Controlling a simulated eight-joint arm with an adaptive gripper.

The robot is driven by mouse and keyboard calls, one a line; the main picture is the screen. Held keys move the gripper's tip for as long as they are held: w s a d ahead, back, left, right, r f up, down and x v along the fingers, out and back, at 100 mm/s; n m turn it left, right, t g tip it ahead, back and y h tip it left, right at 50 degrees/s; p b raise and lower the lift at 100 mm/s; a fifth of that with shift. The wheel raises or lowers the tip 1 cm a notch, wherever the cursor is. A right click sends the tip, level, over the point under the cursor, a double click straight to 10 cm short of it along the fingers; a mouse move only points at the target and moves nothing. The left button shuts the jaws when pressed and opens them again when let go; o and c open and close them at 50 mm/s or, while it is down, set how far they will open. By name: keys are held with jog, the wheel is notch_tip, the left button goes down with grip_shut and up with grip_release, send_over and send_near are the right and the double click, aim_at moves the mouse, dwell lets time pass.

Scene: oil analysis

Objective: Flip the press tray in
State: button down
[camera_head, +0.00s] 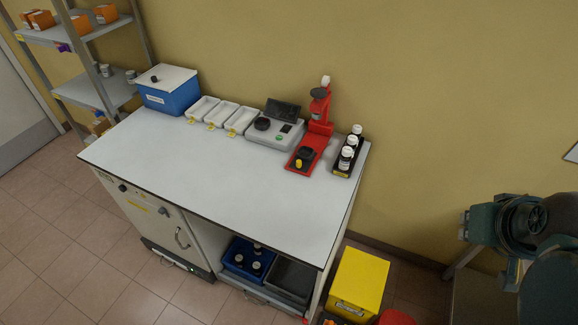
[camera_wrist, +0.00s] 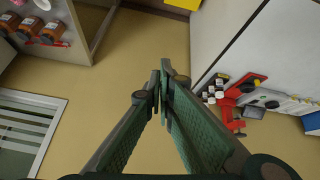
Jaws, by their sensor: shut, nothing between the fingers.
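The red press (camera_head: 321,113) stands near the back right of the white bench. Its red base reaches toward the front, with a dark round part (camera_head: 305,154) and a yellow piece (camera_head: 298,163) on it. A small dark disc (camera_head: 319,93) sits at the upright's upper part. Which of these is the tray, I cannot tell for sure. The press also shows, small and sideways, in the wrist view (camera_wrist: 236,112). My gripper (camera_wrist: 162,83) is shut and empty, well away from the press. The head view shows only part of my arm at the right, not the fingers.
A black rack of white-capped bottles (camera_head: 346,160) stands close right of the press. A grey instrument (camera_head: 274,130) stands close left, then white trays (camera_head: 223,113) and a blue box (camera_head: 168,92). The bench's front is clear. A yellow bin (camera_head: 358,283) stands on the floor.

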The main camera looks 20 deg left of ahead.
jog(key=w+a+f+n+g, duration=0.1)
jog(key=w+a+n, duration=0.75)
jog(key=a, duration=0.45)
jog(key=w+a+f+n+g, duration=0.1)
jog(key=w+a+n, duration=0.75)
jog(key=a, duration=0.55)
jog(key=a+f+n+h, duration=0.1)
jog(key=a+f+n, duration=0.4)
jog(key=a, duration=1)
jog(key=a+f+n+h+p, duration=0.1)
jog(key=a+f+n, duration=0.5)
jog(key=a+f, duration=0.5)
jog(key=a, duration=0.4)
jog(key=shift+g, duration=0.4)
jog(key=shift+f, duration=0.15)
jog(key=x, duration=1)
jog(key=shift+w+d, duration=0.25)
jog(key=shift+w, duration=0.25)
jog(key=shift+w+d, duration=0.3)
jog(key=shift+w, duration=0.25)
jog(key=shift+w+d, duration=0.3)
jog(key=shift+w, duration=0.45)
